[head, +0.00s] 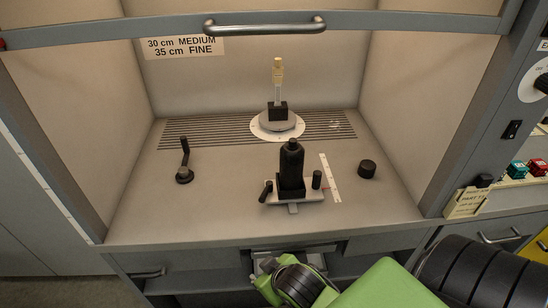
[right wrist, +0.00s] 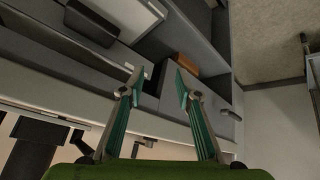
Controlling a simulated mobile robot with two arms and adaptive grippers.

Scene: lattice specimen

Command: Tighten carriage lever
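A carriage (head: 293,207) with a dark bottle-shaped body (head: 291,165) stands on the floor of the open cabinet. A small black lever (head: 266,191) sits at its left side and a short black knob (head: 316,179) at its right. Which of these is the carriage lever is not certain, nor can I tell how tight either is. My right gripper (right wrist: 158,88) is open and empty, its two teal-padded fingers apart. In the head view its green arm is below the cabinet's front edge, clear of the carriage. My left gripper is not in view.
A black crank handle (head: 184,162) stands on the left of the cabinet floor. A round dial base (head: 277,127) with a pale-topped post is behind the carriage. A black knob (head: 367,168) and white scale (head: 330,178) lie right. A raised sash bar (head: 265,27) crosses above.

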